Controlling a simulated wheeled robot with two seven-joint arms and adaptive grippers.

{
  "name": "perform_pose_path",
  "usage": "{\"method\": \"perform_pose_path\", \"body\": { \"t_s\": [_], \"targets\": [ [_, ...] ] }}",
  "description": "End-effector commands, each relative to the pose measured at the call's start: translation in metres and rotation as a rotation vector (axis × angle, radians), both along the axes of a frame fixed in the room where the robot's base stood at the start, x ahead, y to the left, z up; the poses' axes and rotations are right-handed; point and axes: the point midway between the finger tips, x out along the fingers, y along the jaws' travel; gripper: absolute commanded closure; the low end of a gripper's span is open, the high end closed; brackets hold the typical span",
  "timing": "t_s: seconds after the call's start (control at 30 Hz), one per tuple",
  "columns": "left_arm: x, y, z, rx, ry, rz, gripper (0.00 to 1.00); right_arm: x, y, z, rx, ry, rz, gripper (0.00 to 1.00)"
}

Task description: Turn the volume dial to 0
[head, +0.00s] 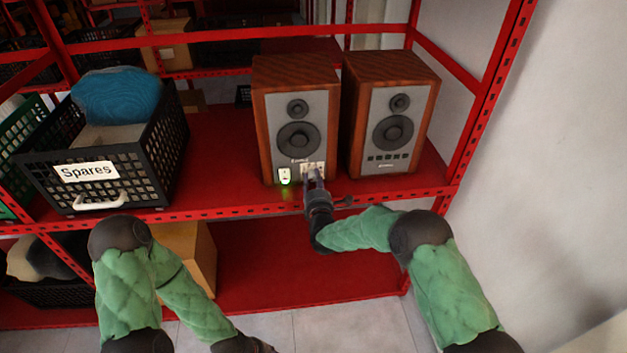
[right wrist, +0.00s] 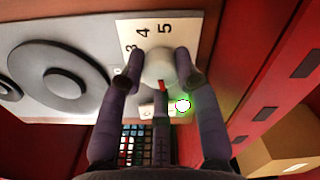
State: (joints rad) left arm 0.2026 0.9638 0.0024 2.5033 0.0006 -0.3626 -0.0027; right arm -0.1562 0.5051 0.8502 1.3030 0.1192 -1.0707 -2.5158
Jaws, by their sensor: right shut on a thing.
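Two wooden speakers with grey fronts stand on the red shelf. The left speaker (head: 296,110) carries a small pale dial panel at its lower right, largely covered by my right gripper (head: 314,176) in the head view. In the right wrist view the round, pale volume dial (right wrist: 158,68) sits between the fingertips of my right gripper, which is shut on it. A red mark on the dial faces down the picture, toward the lower finger. The printed numbers 3, 4 and 5 show above the dial; other numbers are hidden. My left arm is low in the head view, its gripper out of frame.
A lit green indicator (head: 285,176) is left of the dial. The right speaker (head: 391,115) stands close beside. A black crate labelled Spares (head: 150,160) is at left. The red shelf's front edge (head: 240,211) runs below the speakers; a cardboard box (head: 190,258) sits beneath.

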Motion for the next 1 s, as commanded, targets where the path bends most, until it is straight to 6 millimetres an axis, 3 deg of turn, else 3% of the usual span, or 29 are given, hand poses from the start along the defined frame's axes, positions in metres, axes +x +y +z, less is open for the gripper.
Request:
{"method": "perform_pose_path", "body": {
  "t_s": [0.17,0.2,0.27,0.67,0.83,1.0],
  "targets": [
    [0.000,0.000,0.000,0.000,0.000,0.000,0.60,-0.001,-0.003,-0.003,0.002,0.007,-0.006,1.00],
    [0.000,0.000,0.000,0.000,0.000,0.000,0.60,-0.001,-0.003,-0.003,0.002,0.007,-0.006,0.59],
    [0.000,0.000,0.000,0.000,0.000,0.000,0.60,0.000,-0.003,-0.003,0.002,0.006,-0.006,0.44],
    [0.000,0.000,0.000,0.000,0.000,0.000,0.60,-0.003,-0.001,0.000,0.002,0.000,-0.001,0.44],
    [0.000,0.000,0.000,0.000,0.000,0.000,0.60,-0.021,-0.002,0.000,0.002,0.000,-0.001,0.44],
    [0.000,0.000,0.000,0.000,0.000,0.000,0.60,-0.054,-0.004,0.000,0.002,0.002,-0.001,0.44]
  ]
}}
